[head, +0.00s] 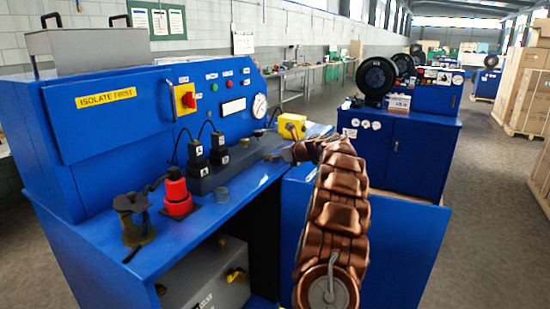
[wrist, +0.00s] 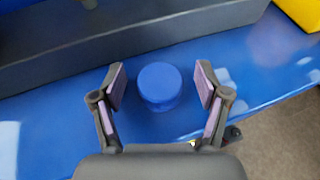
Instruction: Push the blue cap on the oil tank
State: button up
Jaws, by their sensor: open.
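A round blue cap (wrist: 160,83) stands on the blue bench top in the wrist view, close to a long grey block (wrist: 140,32). My gripper (wrist: 160,70) is open, with one finger on each side of the cap and a gap on both sides. It holds nothing. In the head view my gripper (head: 274,157) is small, at the right end of the bench near the grey block (head: 240,160); I cannot make out the blue cap there. The frames do not clearly show which part is the oil tank.
A yellow box (head: 292,126) stands just behind my gripper. A grey container (head: 208,280) is below. Open floor lies to the right.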

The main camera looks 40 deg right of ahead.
jog(key=shift+c, duration=0.2)
jog(key=shift+r, duration=0.1)
jog(key=c, duration=0.8)
